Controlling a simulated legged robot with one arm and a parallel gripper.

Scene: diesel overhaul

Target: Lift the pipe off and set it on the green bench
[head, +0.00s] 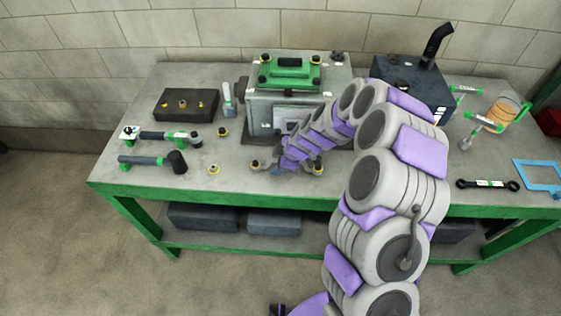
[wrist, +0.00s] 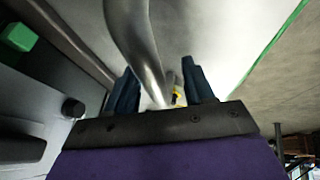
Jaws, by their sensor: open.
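In the wrist view, a bare metal pipe (wrist: 138,50) curves down from the top edge and passes between the fingers of my gripper (wrist: 158,66). The two dark fingers stand apart, one on each side of the pipe; I cannot tell whether either touches it. In the head view my gripper (head: 284,160) is low at the front of the grey engine block (head: 262,118) with the green cover (head: 290,72). My arm hides most of the pipe there. The engine stands on the green-framed bench (head: 118,172), which has a grey top.
Left of the engine are a black box (head: 186,104) and hammer-like tools (head: 152,161). A dark tank (head: 412,84) with a bent stack, an orange container (head: 502,114), a black wrench (head: 488,184) and a blue frame (head: 540,177) are at right. The front-left benchtop has free room.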

